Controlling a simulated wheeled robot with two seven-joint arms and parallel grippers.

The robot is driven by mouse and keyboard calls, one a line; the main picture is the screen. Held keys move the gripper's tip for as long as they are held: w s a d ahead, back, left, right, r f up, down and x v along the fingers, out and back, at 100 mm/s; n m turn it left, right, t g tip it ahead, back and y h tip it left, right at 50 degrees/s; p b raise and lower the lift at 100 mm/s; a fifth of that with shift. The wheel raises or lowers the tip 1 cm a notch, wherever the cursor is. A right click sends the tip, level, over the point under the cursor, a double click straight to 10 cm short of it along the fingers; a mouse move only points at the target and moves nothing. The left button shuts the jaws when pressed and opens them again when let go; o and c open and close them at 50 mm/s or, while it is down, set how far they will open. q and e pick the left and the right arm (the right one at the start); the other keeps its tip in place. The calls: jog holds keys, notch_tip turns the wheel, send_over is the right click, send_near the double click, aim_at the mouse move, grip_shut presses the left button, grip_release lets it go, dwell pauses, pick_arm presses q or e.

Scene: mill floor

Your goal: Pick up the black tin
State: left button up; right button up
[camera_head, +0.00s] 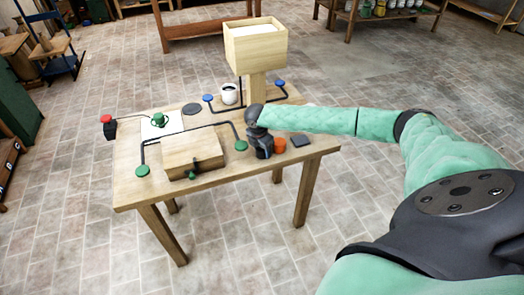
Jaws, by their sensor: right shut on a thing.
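My right gripper (262,148) reaches in from the right and points down over the table's front right part. It is shut on a dark thing that looks like the black tin; the tin is mostly hidden and blends with the dark fingers. I cannot tell whether it touches the tabletop. An orange cup (279,146) stands close to the right of the gripper. My left gripper is not in view.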

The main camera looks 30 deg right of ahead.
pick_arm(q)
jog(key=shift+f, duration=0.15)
pick_arm(e)
jog(key=shift+r, duration=0.15)
